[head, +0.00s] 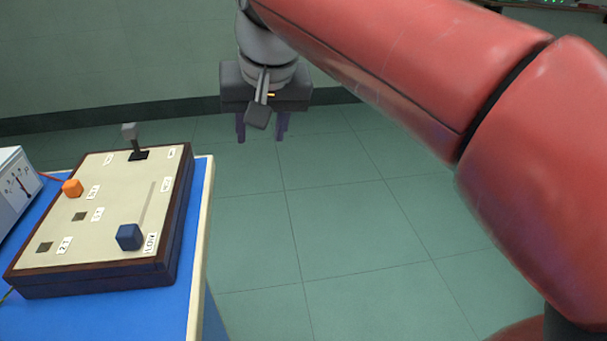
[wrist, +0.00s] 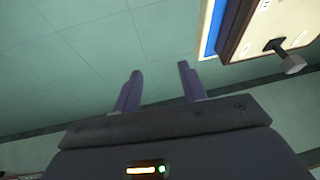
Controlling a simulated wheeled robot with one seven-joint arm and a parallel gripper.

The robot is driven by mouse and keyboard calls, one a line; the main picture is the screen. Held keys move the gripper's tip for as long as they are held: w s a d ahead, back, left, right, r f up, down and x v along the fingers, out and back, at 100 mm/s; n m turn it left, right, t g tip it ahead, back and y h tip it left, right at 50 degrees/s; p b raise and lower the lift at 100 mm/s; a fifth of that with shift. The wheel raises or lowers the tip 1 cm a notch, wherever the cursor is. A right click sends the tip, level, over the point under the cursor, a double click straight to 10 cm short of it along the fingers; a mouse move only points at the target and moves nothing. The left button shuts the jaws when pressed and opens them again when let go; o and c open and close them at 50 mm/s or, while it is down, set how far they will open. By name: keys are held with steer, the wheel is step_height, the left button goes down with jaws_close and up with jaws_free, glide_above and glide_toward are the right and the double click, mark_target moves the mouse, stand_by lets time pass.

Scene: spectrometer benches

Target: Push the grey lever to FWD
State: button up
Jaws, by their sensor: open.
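The grey lever (head: 130,137) stands in a dark slot at the far end of a cream control panel (head: 120,200) in a brown wooden box. Labels sit at both ends of its slot, too small to read here. The lever also shows in the wrist view (wrist: 288,60), at the upper right. My gripper (head: 262,138) hangs over the floor, to the right of the box and apart from it. Its two purple fingers (wrist: 157,88) are spread with nothing between them in the wrist view.
The panel also has an orange knob (head: 72,188), a blue knob (head: 129,237) by a long slot, and small square sockets. A meter (head: 18,190) stands to the left. The blue-topped bench (head: 192,230) ends just right of the box. Open floor (head: 330,220) lies beyond.

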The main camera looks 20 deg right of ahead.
steer(key=s+d+f, duration=0.5)
steer(key=f, duration=0.1)
steer(key=shift+s+f+t, duration=0.15)
steer(key=shift+t, duration=0.15)
steer(key=h, duration=0.1)
glide_toward(128, 126)
steer(key=f, duration=0.1)
steer(key=shift+m, duration=0.3)
steer(key=b+x, duration=0.1)
steer(key=x, duration=0.1)
steer(key=b+x, duration=0.1)
steer(key=x, duration=0.2)
steer(key=b+x, duration=0.1)
steer(key=x, duration=0.2)
steer(key=shift+w+r, duration=0.2)
steer(key=shift+w, duration=0.05)
